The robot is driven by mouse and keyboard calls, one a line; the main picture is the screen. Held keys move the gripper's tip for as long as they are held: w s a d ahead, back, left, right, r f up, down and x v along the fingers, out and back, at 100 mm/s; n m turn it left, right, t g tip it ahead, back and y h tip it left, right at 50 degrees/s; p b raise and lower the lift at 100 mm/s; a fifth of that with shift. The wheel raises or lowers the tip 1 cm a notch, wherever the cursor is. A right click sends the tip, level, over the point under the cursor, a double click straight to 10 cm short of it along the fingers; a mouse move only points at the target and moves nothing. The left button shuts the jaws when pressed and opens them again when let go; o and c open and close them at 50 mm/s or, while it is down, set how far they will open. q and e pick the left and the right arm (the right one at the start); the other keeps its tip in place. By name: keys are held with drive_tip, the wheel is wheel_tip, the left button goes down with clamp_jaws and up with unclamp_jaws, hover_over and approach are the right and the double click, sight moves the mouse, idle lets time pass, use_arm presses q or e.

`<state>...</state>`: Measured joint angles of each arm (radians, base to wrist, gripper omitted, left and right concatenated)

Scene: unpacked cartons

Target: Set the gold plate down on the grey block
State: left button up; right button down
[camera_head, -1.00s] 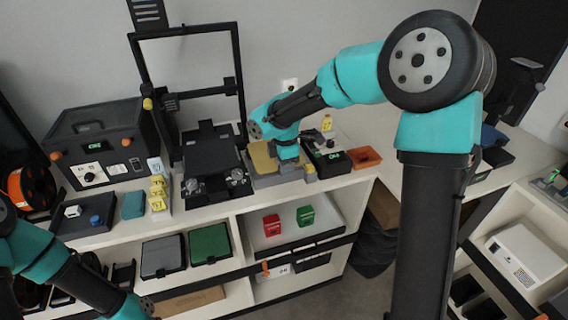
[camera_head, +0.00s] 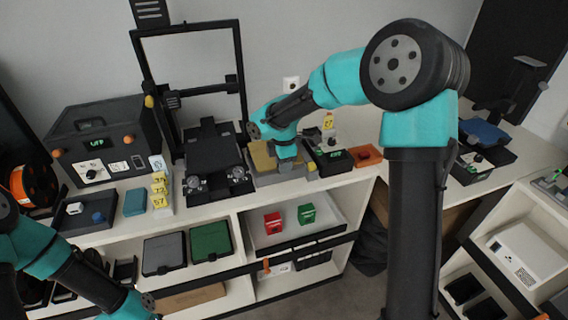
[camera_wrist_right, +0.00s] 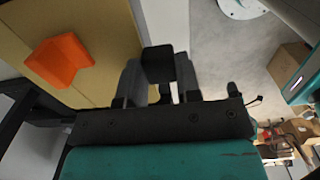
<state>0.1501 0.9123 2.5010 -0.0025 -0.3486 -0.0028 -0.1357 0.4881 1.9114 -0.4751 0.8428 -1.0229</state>
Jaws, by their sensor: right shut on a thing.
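In the right wrist view the gold plate (camera_wrist_right: 95,30) fills the upper left and carries an orange piece (camera_wrist_right: 60,60). My right gripper (camera_head: 287,164) is at the plate's right side, its fingers pointing down and shut on it. In the right wrist view a small black part shows between the fingers (camera_wrist_right: 160,75). The exact grip and any gap between plate and block are hidden. My left arm shows at the lower left, but its fingers are not visible.
The black frame machine (camera_head: 213,150) stands close on the left. A black box with a green light (camera_head: 333,160) and an orange tray (camera_head: 366,155) sit close on the right. Shelves with red and green boxes (camera_head: 306,213) lie below.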

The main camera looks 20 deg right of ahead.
drive_tip(key=shift+f, duration=1.1)
idle(0.4)
drive_tip(key=c, duration=0.7)
unclamp_jaws()
drive_tip(key=shift+c, duration=0.2)
drive_tip(key=shift+r, duration=1.6)
wheel_tip(320, 180, up, 17)
drive_tip(key=shift+r, duration=0.2)
